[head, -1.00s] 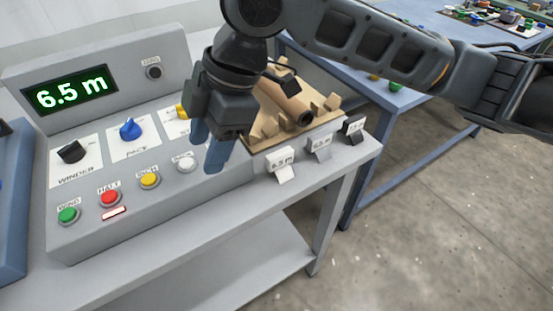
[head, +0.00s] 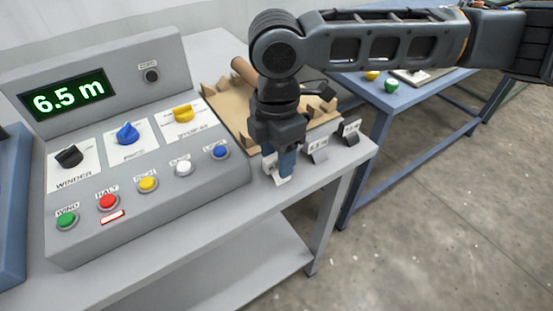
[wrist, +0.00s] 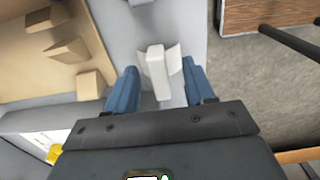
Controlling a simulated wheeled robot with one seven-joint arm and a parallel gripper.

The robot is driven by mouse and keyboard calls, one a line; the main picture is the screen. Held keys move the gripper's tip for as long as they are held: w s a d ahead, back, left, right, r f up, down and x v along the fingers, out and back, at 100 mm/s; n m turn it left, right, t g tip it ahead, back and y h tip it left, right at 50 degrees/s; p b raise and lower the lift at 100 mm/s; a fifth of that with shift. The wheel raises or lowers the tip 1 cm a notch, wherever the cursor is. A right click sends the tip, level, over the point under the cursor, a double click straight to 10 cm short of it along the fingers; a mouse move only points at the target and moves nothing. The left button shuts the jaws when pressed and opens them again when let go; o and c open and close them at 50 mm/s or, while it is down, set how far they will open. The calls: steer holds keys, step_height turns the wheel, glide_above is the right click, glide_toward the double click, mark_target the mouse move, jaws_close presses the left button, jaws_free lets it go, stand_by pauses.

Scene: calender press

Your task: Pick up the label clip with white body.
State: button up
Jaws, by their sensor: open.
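The white label clip (head: 280,181) stands on the grey bench, at the left end of a row of clips. My gripper (head: 279,172) is above and around it, fingers pointing down, and hides much of it in the head view. In the wrist view the white clip (wrist: 157,72) lies between my two blue fingertips (wrist: 158,78), with a gap on each side. My gripper is open and holds nothing. A grey clip (head: 317,154) and a black clip (head: 351,138) stand to the right of the white one.
The control panel (head: 120,235) with buttons, knobs and a "6.5 m" display is left of my gripper. A tan tray with blocks (head: 229,106) lies behind it. The bench's front edge is close by. A blue table (head: 375,100) stands at the right.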

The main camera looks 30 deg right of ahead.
steer(key=shift+f, duration=0.45)
jaws_close()
